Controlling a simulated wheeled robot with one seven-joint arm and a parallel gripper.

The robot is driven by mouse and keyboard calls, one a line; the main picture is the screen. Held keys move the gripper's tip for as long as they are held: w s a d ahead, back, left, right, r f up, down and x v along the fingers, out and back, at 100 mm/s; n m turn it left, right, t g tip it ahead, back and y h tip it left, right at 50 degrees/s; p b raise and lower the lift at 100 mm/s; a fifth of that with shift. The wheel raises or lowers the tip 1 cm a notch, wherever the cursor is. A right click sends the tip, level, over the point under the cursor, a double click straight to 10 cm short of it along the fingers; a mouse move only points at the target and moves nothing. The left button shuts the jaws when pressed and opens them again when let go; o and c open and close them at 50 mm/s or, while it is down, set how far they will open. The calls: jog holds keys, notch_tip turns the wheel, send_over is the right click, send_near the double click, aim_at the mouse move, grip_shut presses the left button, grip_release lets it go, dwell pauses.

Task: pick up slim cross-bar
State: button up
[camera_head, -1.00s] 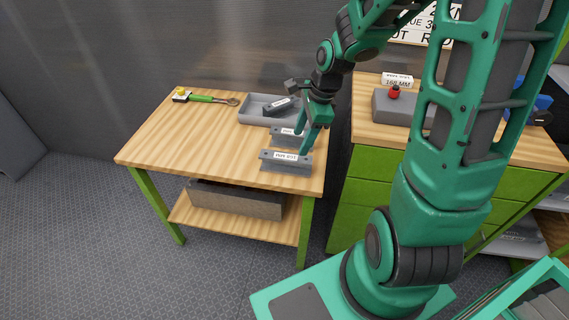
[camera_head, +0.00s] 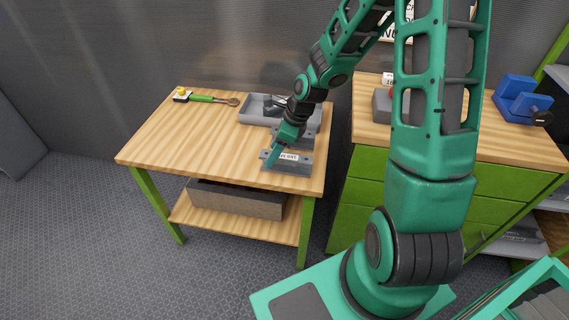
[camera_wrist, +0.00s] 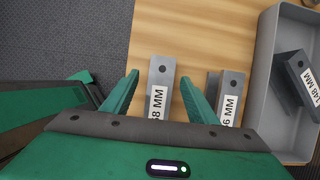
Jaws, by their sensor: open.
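Several grey metal bars with white size labels are in view; I cannot tell from the labels which is the slim cross-bar. The front bar (camera_head: 293,167) lies near the table's right front. In the wrist view this bar (camera_wrist: 161,75) has a hole near its far end and a label ending in "8 MM", partly hidden by my gripper. My gripper (camera_wrist: 158,78) is open, one finger on each side of this bar, not closed on it. In the head view my gripper (camera_head: 273,155) is low over the bar's left end.
A second bar (camera_wrist: 214,85), label ending "6 MM", lies just right of the right finger. A grey tray (camera_wrist: 264,70) beyond holds a bar labelled 148 MM (camera_wrist: 297,68). A green-handled tool (camera_head: 203,98) lies at the back left.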

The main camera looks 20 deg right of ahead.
jog(key=shift+x, duration=2.45)
jog(key=shift+d, duration=0.1)
jog(key=c, duration=1.2)
